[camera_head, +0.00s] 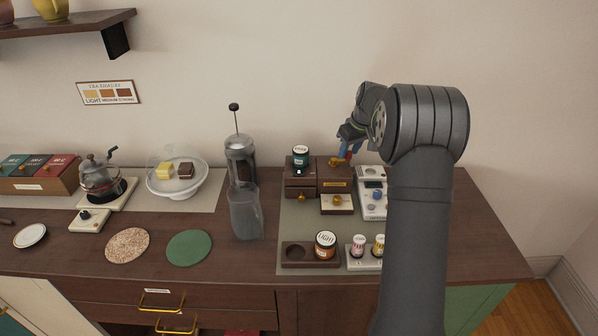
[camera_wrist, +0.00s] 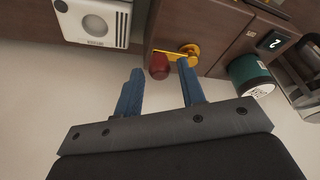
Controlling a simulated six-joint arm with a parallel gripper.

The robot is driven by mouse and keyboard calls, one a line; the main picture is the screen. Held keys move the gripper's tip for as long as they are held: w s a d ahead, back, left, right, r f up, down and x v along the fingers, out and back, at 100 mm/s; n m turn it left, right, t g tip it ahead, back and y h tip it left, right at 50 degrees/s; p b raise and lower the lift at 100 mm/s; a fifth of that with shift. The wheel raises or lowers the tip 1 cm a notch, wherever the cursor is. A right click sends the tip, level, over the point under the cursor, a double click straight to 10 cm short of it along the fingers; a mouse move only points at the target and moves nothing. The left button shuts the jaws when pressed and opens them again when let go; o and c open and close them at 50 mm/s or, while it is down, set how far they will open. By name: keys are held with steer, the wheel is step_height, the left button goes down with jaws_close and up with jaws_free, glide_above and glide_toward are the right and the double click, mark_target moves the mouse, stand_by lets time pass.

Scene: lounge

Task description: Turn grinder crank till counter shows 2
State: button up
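The wooden grinder (camera_head: 317,182) stands on the right part of the counter. Its brass crank (camera_wrist: 188,52) with a dark red knob (camera_wrist: 160,66) shows in the wrist view. A small dark counter display (camera_wrist: 273,43) on the grinder reads 2. My gripper (camera_wrist: 159,68) has its two blue fingers spread wide. The red knob appears in line with the gap between the fingertips, nearer the right finger, and no grip on it shows. In the head view my gripper (camera_head: 347,147) is above the grinder's right side, partly hidden by my arm.
A teal jar (camera_wrist: 250,75) stands by the display. A white device (camera_head: 372,200) is right of the grinder, and a small drawer (camera_head: 337,204) sticks out in front. A French press (camera_head: 240,160) and clear pitcher (camera_head: 245,213) stand to the left. The wall is close behind.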

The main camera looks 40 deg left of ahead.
steer(key=shift+r, duration=3.55)
steer(key=shift+f, duration=0.1)
step_height(320, 180, down, 7)
steer(key=shift+w+a, duration=0.2)
